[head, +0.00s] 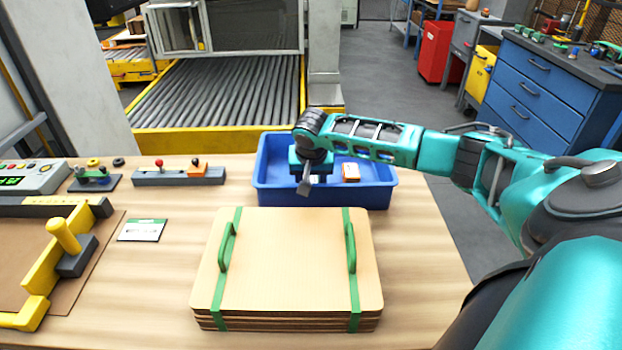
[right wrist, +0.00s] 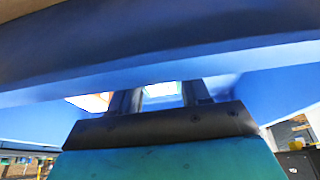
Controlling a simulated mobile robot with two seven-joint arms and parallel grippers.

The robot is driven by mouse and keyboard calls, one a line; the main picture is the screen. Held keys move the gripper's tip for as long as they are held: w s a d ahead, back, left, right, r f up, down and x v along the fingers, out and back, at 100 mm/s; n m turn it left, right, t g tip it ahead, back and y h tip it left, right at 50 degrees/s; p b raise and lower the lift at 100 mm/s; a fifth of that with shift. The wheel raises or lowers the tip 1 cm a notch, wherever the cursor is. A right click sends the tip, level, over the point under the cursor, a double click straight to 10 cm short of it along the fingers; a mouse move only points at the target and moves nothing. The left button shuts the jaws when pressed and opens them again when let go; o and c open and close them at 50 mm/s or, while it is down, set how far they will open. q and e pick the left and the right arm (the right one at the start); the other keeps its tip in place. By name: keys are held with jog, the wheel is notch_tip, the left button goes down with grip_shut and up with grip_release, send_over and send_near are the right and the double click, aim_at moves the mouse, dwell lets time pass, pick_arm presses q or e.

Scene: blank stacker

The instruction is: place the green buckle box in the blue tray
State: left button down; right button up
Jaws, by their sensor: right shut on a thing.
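The blue tray (head: 375,195) stands on the wooden table behind a stack of boards. My right gripper (head: 306,186) reaches down inside the tray, left of its middle. It is shut on a small pale box, mostly hidden by the fingers; in the right wrist view this green buckle box (right wrist: 160,90) shows as a bright patch with a faint green tint between the fingers. I cannot tell whether it touches the tray floor. The tray's blue wall (right wrist: 160,50) fills much of that view. My left gripper is not in view.
An orange and white box (head: 350,172) lies in the tray, right of my gripper. Stacked boards (head: 288,260) with green straps stand in front. A label card (head: 142,230), a grey block with knobs (head: 178,176) and a yellow-handled fixture (head: 65,240) are left. A roller conveyor (head: 220,95) lies behind.

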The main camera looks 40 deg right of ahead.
jog(key=shift+f, duration=0.15)
jog(key=o, duration=1.2)
jog(key=shift+c, duration=0.2)
jog(key=shift+r, duration=0.3)
jog(key=p+v, duration=0.1)
jog(key=v, duration=1)
jog(key=shift+r+p, duration=0.35)
jog(key=shift+r, duration=0.05)
jog(key=shift+s+a, duration=0.1)
